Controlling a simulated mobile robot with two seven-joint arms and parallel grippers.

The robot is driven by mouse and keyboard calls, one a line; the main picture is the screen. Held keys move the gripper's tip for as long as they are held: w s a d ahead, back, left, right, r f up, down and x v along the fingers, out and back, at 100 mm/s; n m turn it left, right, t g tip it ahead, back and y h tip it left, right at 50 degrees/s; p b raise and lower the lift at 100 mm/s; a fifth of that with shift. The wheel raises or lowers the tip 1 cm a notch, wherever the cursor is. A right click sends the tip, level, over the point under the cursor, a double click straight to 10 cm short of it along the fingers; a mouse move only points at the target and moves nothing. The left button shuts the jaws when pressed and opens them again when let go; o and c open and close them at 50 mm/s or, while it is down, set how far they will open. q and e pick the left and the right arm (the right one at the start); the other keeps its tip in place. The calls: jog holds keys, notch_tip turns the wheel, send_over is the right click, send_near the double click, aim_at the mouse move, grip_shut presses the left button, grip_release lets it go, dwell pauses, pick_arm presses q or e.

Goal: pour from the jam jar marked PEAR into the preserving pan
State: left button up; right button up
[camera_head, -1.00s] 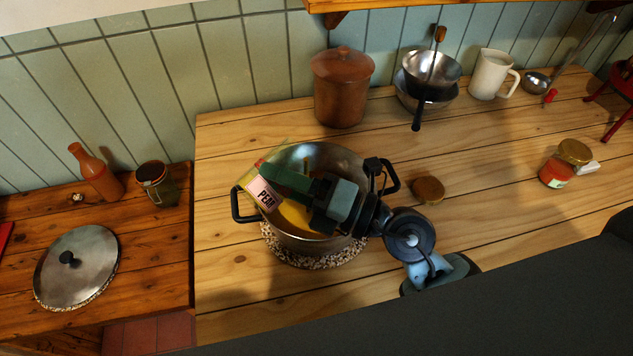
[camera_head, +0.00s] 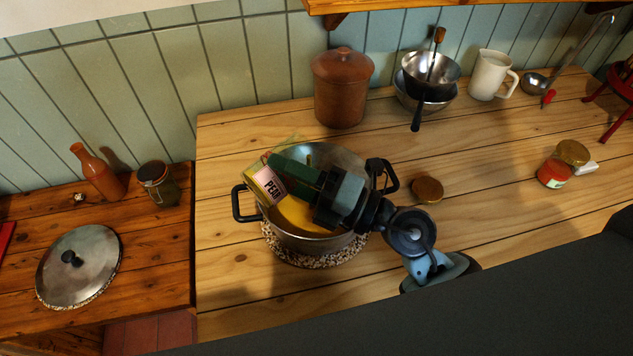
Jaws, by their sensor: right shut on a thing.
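The jam jar marked PEAR (camera_head: 266,186) is a glass jar with a pink and white label, held tilted over the left part of the preserving pan. The preserving pan (camera_head: 300,243) is a wide steel pan with black side handles, standing on a speckled round mat (camera_head: 330,260). Yellow contents show inside the pan, below the jar. My right gripper (camera_head: 285,174) is shut on the jar, its arm reaching across the pan from the right. The jar's mouth is hard to make out. My left gripper is not in view.
A round brown lid (camera_head: 428,189) lies right of the pan. A red jam jar (camera_head: 554,173) stands farther right. A terracotta crock (camera_head: 342,88), steel bowls (camera_head: 426,75) and a white jug (camera_head: 491,75) stand along the wall. A steel pan lid (camera_head: 80,268) lies on the left counter.

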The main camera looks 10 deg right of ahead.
jog(key=shift+d+r+m+t+p, duration=0.1)
jog(key=shift+r+m+t+p, duration=0.3)
jog(key=shift+m, duration=0.4)
dwell(0.4)
